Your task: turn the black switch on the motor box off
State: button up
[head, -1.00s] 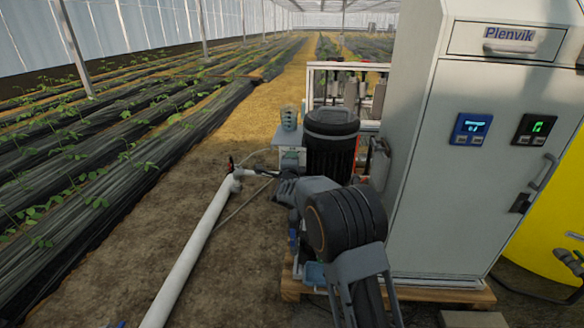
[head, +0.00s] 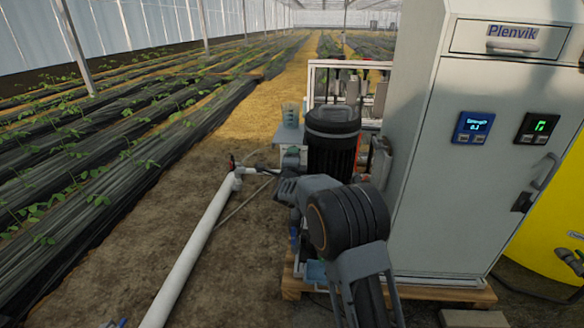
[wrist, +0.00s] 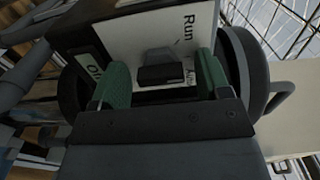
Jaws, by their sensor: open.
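In the wrist view, the black switch (wrist: 160,74) sits on the white face of the motor box (wrist: 135,42). "Run" is printed above and right of it; a label that seems to read "Off" is at the left, and smaller text partly hidden by a finger is at the right. My gripper (wrist: 162,62) is open, with one green finger on each side of the switch. I cannot tell whether either finger touches it. In the head view, the black motor (head: 332,138) stands beyond my arm, and my wrist hides the switch.
A tall grey cabinet (head: 455,215) stands close on the right, with a yellow tank (head: 550,225) beside it. A white pipe (head: 195,255) with a red-handled valve lies left.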

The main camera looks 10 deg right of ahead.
jog(key=p+v, duration=0.2)
jog(key=v, duration=1.1)
jog(key=shift+s, duration=0.25)
jog(key=shift+a+r, duration=0.1)
jog(key=s+a+r+n+g+y+p, duration=0.1)
jog(key=s+r+n+g+y+p, duration=0.25)
jog(key=r+p, duration=0.55)
jog(key=s+r+n+g+y+p, duration=0.1)
jog(key=s+r+n+y+p, duration=0.25)
jog(key=r+n+p, duration=0.5)
jog(key=s+d+r+n+g+p, duration=0.1)
jog(key=s+r+n+g+p, duration=0.2)
jog(key=s+r+p, duration=0.2)
jog(key=s+d+r+n+g+h+p, duration=0.1)
jog(key=s+d+r+n+g+p, duration=0.1)
jog(key=s+r+p, duration=0.3)
jog(key=s+d+r+n+g+p, duration=0.1)
jog(key=s+r+n+g+p, duration=0.3)
jog(key=s+p, duration=0.3)
jog(key=shift+s+d+r+n, duration=0.3)
jog(key=shift+s+r+n, duration=0.15)
jog(key=shift+s, duration=2)
jog(key=shift+c, duration=0.2)
